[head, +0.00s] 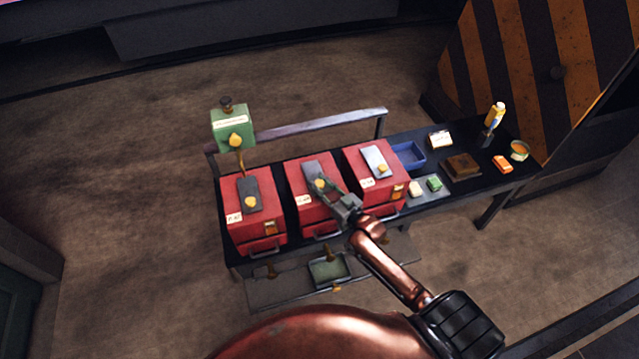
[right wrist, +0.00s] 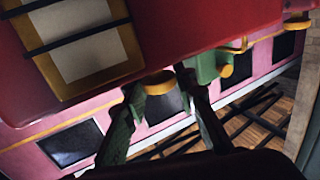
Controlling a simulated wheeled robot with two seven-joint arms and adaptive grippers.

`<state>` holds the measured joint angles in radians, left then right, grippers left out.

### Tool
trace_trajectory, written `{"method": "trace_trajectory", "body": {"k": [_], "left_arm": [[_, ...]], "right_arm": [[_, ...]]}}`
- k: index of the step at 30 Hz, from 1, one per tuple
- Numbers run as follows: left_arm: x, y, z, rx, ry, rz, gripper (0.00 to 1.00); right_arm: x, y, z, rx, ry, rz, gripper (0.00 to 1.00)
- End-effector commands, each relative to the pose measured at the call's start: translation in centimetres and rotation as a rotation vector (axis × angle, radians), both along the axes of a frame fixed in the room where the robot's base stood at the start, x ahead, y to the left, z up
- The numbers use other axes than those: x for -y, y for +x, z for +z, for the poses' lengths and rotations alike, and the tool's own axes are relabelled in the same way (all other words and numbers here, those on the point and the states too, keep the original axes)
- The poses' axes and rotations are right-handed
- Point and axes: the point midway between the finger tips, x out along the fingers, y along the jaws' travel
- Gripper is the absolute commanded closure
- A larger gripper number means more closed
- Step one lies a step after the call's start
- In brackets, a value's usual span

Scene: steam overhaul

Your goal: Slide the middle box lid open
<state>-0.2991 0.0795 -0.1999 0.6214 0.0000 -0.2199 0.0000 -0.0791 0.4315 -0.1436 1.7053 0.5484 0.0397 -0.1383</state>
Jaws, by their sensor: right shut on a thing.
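The middle red box (head: 306,214) stands on a dark bench between two similar red boxes. Its grey lid (head: 311,167) lies on top and carries a small yellow knob (head: 319,183). My right gripper (head: 325,188) reaches over this box from the lower right and is shut on the knob. In the right wrist view, the yellow knob (right wrist: 158,82) sits between the tips of the two fingers. My gripper and forearm hide part of the box's top and right side. My left gripper is not in view.
The left red box (head: 240,220) and right red box (head: 362,192) stand close by, with knobbed lids. A green device (head: 232,128) rises behind the left box. A blue tray (head: 408,155) and small items, including a brown book (head: 462,166), lie to the right. A rail (head: 320,122) runs behind.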

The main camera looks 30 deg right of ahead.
Motion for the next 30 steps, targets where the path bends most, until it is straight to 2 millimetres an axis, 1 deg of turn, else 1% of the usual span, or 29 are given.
{"method": "trace_trajectory", "body": {"k": [5,8,15,18,21,28,29,30], "left_arm": [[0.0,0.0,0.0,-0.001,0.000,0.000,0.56],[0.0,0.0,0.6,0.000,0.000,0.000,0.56],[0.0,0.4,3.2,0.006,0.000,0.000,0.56],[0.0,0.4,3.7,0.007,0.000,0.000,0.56],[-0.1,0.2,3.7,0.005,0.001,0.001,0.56],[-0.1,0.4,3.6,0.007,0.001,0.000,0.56],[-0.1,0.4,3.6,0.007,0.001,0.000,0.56],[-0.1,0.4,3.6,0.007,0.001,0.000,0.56]], "right_arm": [[0.0,0.0,0.0,0.000,0.000,0.000,1.00],[-0.2,-0.7,0.1,-0.001,0.000,0.000,1.00],[-1.2,-5.2,0.3,-0.004,-0.001,-0.001,1.00],[-1.5,-6.3,0.2,-0.001,0.001,-0.001,1.00],[-1.6,-6.8,0.1,0.000,0.000,0.000,1.00],[-1.7,-6.8,-0.1,-0.001,0.001,0.001,1.00],[-1.7,-6.9,-0.1,-0.001,0.001,0.001,0.74],[-1.7,-6.9,-0.1,-0.002,0.001,0.001,0.71]]}}
